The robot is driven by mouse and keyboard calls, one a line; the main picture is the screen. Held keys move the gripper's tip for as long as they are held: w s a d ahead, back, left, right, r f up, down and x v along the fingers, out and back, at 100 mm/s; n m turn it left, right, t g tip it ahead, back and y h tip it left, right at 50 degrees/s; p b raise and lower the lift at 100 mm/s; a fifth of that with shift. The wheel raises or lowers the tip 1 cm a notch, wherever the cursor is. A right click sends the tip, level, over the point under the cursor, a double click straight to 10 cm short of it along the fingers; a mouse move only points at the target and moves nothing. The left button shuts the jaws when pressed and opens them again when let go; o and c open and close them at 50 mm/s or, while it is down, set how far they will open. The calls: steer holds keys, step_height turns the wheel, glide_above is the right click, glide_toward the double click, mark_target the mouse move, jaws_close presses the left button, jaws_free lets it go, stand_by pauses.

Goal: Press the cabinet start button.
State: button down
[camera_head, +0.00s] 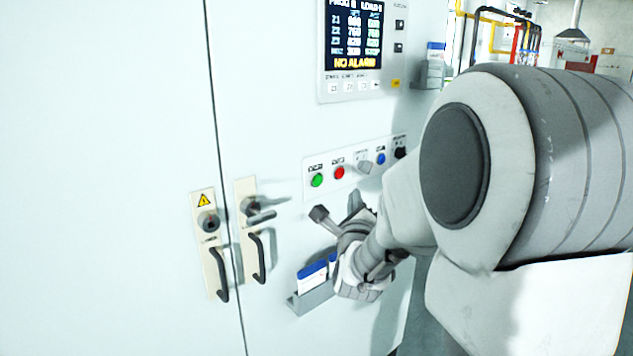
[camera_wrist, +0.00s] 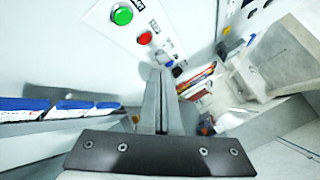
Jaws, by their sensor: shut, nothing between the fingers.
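The green button (camera_head: 317,180) sits at the left end of a white control strip (camera_head: 310,164) on the pale cabinet (camera_head: 285,120). A red button (camera_head: 339,172) is just right of it. In the wrist view the green button (camera_wrist: 123,16) is at the top and the red button (camera_wrist: 145,38) is below it. My gripper (camera_wrist: 162,72) is shut and empty, its fingers together below the red button in that view. In the head view my gripper (camera_head: 335,215) is below the strip, apart from the green button. The small button labels are too blurred to read.
A display (camera_head: 354,48) reading "NO ALARM" is above the strip. A grey switch (camera_head: 364,166), a blue button (camera_head: 381,158) and a black knob (camera_head: 400,152) continue the row. Door handles (camera_head: 219,274) stick out at left. A booklet holder (camera_head: 312,296) sits below my gripper.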

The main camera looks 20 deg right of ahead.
mark_target(317, 180)
steer(key=w+a, duration=0.3)
steer(key=w, duration=0.5)
steer(key=shift+p, duration=0.35)
steer(key=shift+w+f, duration=0.1)
stand_by(1.7)
steer(key=shift+w+a+b, duration=0.15)
steer(key=shift+w+b, duration=0.15)
steer(key=shift+b, duration=0.35)
steer(key=shift+w+a+b, duration=0.15)
steer(key=shift+w+b, duration=0.2)
steer(key=shift+w, duration=0.1)
stand_by(0.4)
steer(key=shift+s, duration=0.1)
steer(key=shift+s+d+b, duration=0.3)
steer(key=shift+s+b, duration=0.45)
